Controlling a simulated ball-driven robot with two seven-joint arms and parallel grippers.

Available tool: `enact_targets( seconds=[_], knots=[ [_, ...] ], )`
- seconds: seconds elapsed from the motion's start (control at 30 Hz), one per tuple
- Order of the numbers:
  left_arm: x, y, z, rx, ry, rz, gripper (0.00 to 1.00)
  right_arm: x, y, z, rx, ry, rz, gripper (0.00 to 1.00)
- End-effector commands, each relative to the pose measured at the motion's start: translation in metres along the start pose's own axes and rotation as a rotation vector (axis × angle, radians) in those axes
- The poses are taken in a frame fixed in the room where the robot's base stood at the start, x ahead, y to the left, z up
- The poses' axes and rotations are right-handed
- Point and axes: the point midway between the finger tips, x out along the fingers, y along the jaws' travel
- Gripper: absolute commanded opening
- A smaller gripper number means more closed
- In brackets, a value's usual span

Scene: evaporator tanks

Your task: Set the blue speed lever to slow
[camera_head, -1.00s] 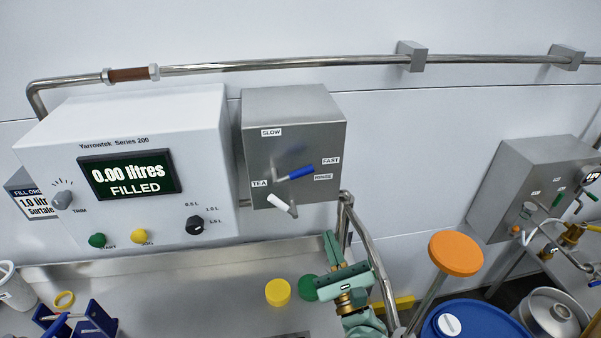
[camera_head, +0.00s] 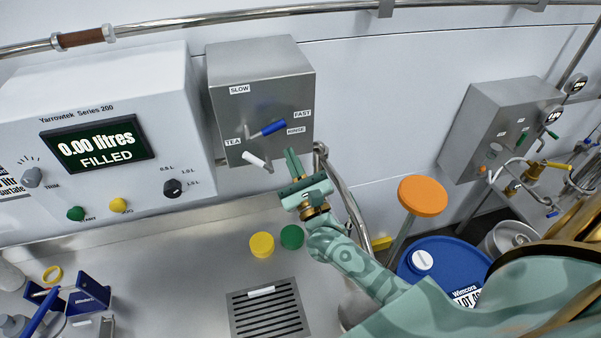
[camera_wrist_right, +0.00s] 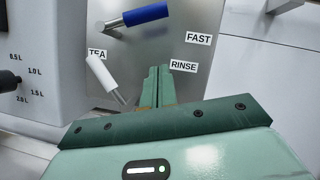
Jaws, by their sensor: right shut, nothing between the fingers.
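The blue speed lever (camera_head: 267,129) is on the front of a grey steel box (camera_head: 262,70), with a SLOW label at upper left and a FAST label at right. It points right and slightly up, toward FAST. It also shows at the top of the right wrist view (camera_wrist_right: 146,15). A white lever (camera_head: 256,160) sits below it, between the TEA and RINSE labels. My right gripper (camera_head: 292,160) is shut and empty, below and right of the blue lever and apart from it. Its fingers (camera_wrist_right: 157,86) point up at the box face, right of the white lever. My left gripper is out of view.
A white filler unit (camera_head: 105,125) stands left of the box. A steel pipe rail (camera_head: 345,190) runs down to its right. Yellow (camera_head: 262,244) and green (camera_head: 292,237) caps lie on the counter (camera_head: 190,265) below. An orange-topped stool (camera_head: 423,196) stands at right.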

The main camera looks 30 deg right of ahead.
Motion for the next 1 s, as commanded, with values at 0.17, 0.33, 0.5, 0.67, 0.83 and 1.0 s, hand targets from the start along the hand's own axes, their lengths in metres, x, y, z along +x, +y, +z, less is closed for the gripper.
enact_targets(
  seconds=[0.17,0.33,0.5,0.67,0.83,1.0],
  knots=[
    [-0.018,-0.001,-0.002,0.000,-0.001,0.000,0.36,0.026,-0.001,0.016,0.002,0.000,-0.001,0.00],
    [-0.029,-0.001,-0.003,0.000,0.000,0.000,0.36,0.030,-0.001,0.034,0.001,0.000,-0.001,0.00],
    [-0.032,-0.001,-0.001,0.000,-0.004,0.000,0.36,0.030,0.000,0.039,0.000,0.000,-0.001,0.00],
    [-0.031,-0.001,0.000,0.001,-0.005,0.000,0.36,0.030,0.000,0.038,-0.001,0.000,-0.001,0.00],
    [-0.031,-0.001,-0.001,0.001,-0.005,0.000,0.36,0.030,0.000,0.038,-0.002,0.000,0.000,0.00],
    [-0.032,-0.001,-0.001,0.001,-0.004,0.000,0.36,0.037,0.001,0.038,-0.022,-0.001,0.011,0.00]
  ],
)
